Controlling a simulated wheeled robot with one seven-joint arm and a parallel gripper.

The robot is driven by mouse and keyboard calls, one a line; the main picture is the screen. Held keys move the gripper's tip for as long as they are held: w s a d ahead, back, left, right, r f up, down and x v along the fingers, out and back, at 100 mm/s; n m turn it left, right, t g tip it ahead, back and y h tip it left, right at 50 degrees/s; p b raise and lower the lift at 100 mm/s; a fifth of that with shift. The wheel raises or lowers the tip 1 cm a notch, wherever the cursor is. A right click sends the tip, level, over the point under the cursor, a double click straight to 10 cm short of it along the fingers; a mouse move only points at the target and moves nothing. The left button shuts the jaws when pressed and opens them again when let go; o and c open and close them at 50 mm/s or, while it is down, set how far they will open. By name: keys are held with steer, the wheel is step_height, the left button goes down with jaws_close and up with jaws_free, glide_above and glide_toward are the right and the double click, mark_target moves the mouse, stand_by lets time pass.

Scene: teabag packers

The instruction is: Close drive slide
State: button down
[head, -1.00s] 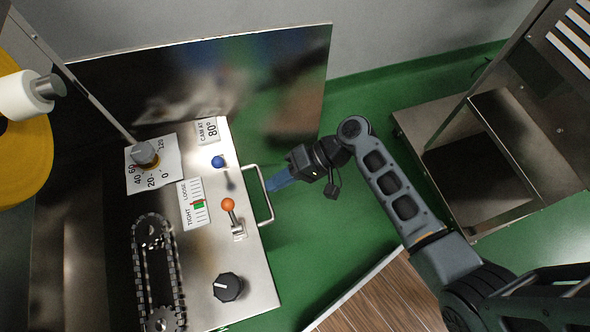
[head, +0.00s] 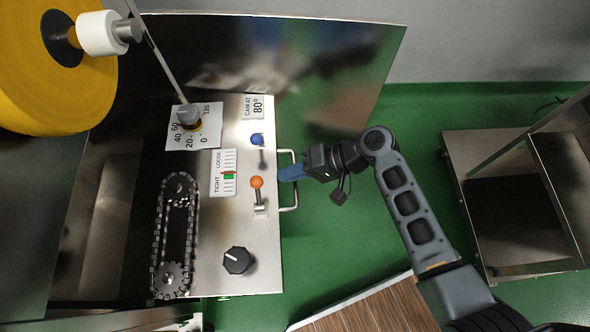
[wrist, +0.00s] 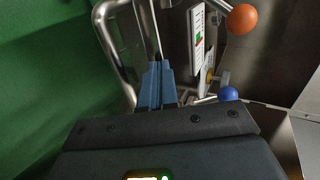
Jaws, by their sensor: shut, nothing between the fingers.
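The drive slide (head: 262,270) is a steel panel seen from above in the head view, with a chain and sprockets (head: 172,275), an orange-knobbed lever (head: 256,183), a blue-knobbed lever (head: 257,139) and a black dial (head: 237,260). A U-shaped metal handle (head: 296,202) sticks out from its right edge. My gripper (head: 282,174) has blue fingers, shut and empty. In the head view they cross the handle's bar, tips near the panel edge. In the wrist view the fingers (wrist: 156,85) are beside the handle bar (wrist: 112,55); contact is unclear.
A yellow roll (head: 95,85) with a white core piece hangs at upper left. A large shiny panel (head: 330,60) stands behind the slide. A steel frame cart (head: 490,150) stands at right. A wooden platform (head: 380,310) is at the bottom.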

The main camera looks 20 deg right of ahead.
mark_target(139, 185)
steer(key=w+a+b, duration=0.1)
steer(key=w+a, duration=0.2)
steer(key=a, duration=0.7)
steer(key=w+a+b, duration=0.2)
steer(key=w+a, duration=0.1)
steer(key=a, duration=0.7)
steer(key=w+a+b, duration=0.1)
steer(key=w+a, duration=0.3)
steer(key=a, duration=0.6)
steer(key=shift+a+f+b, duration=0.1)
steer(key=shift+a+b, duration=0.1)
steer(key=shift+b, duration=0.1)
steer(key=shift+w+a, duration=0.15)
steer(key=shift+a, duration=0.6)
